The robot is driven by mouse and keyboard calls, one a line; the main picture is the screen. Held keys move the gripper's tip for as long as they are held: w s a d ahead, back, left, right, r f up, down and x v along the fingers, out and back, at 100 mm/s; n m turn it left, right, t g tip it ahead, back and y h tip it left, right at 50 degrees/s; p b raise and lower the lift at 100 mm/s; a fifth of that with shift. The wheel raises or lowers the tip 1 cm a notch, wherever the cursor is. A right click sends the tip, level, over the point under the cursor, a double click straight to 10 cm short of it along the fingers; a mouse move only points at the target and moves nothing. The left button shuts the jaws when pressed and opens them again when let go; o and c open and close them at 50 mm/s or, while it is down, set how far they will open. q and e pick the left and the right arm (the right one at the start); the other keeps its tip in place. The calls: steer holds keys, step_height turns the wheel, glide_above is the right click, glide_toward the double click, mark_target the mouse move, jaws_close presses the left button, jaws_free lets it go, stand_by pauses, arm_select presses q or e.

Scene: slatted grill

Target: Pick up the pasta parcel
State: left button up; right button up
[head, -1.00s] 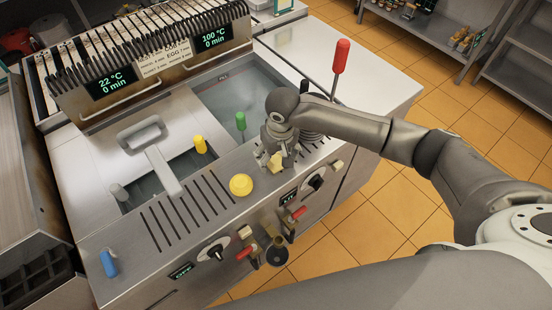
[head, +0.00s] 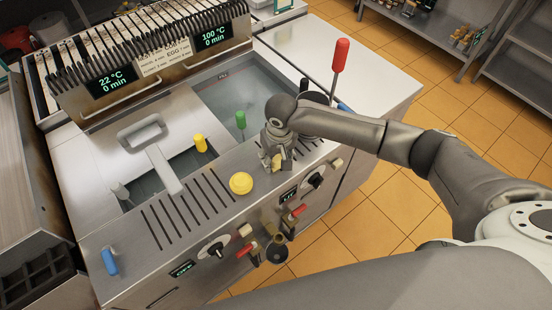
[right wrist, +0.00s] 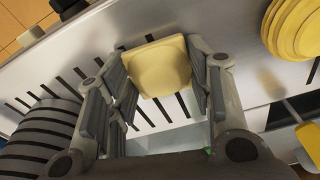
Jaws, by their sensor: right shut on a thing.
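The pasta parcel is a small pale yellow, pillow-like piece, seen low at the fingertips in the head view (head: 277,161). In the right wrist view the parcel (right wrist: 158,66) sits between the two finger pads. My right gripper (head: 275,163) points down over the slatted steel top and is shut on the parcel. Slots of the slatted top (head: 180,207) show beneath and around it. I cannot tell whether the parcel touches the top. My left gripper is not in view.
A round yellow stack (head: 240,183) stands just left of the gripper and also shows in the right wrist view (right wrist: 292,30). Behind are the water basin (head: 245,88) and green-handled (head: 240,119) and yellow-handled (head: 200,144) tools. A red handle (head: 340,54) stands upright behind right.

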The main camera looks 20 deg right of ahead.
mark_target(275, 159)
steer(key=shift+r, duration=0.15)
steer(key=shift+r+b, duration=0.3)
steer(key=shift+b, duration=0.05)
step_height(275, 159, up, 2)
steer(key=shift+a+r+b, duration=0.15)
steer(key=shift+r+b, duration=0.05)
steer(key=shift+b, duration=0.5)
steer(key=s+a+r+b, duration=0.3)
steer(key=s+a+r, duration=0.4)
steer(key=a+r, duration=0.2)
steer(key=a, duration=0.2)
steer(key=shift+s+a+r, duration=0.2)
steer(key=shift+a+r, duration=0.1)
steer(key=shift+r, duration=0.1)
